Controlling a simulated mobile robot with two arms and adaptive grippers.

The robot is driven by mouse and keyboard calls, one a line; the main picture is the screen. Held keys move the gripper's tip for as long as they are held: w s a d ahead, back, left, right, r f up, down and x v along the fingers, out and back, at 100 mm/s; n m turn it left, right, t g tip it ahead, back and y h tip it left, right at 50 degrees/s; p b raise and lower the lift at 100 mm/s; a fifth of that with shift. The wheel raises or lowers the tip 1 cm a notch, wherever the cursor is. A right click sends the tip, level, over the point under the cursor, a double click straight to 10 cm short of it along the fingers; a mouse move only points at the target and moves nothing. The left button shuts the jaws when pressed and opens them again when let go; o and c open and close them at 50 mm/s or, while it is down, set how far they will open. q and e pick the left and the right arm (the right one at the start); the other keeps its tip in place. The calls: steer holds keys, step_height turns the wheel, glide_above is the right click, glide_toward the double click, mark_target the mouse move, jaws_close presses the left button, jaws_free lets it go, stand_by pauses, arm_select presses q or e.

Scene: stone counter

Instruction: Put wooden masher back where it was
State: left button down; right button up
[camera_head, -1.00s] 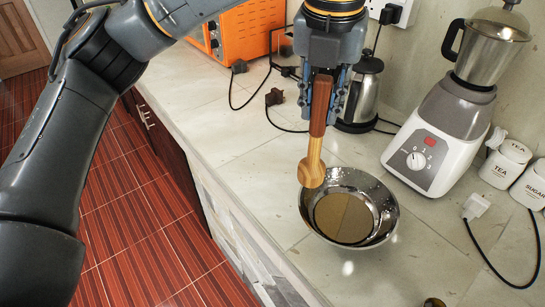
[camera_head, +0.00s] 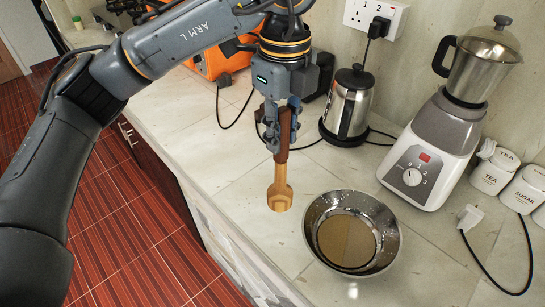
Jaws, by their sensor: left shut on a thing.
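The wooden masher (camera_head: 280,187) has a dark brown handle and a lighter, rounded lower end. It hangs about upright, head down, left of the metal bowl. My left gripper (camera_head: 278,125) is shut on its dark handle. The gap between the masher's head and the counter is hard to judge. The metal bowl (camera_head: 316,213) stands on the counter with a brownish, flat-looking content inside. My right gripper is not in view.
A steel kettle (camera_head: 349,106) stands behind the masher. A blender (camera_head: 436,150) is at the right, with white canisters (camera_head: 495,172) beyond it. An orange appliance (camera_head: 212,62) is at the back left. Black cables cross the counter (camera_head: 228,178). The counter's left edge drops to a red floor.

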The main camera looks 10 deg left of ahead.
arm_select(q)
steer(key=w+a+f+p, duration=0.3)
steer(key=w+f+p, duration=0.2)
steer(key=w+f, duration=0.6)
steer(key=shift+a+f+p, duration=0.35)
steer(key=shift+a+f, duration=0.05)
steer(key=shift+f, duration=0.05)
steer(key=shift+f, duration=0.15)
steer(key=c, duration=1.1)
jaws_free()
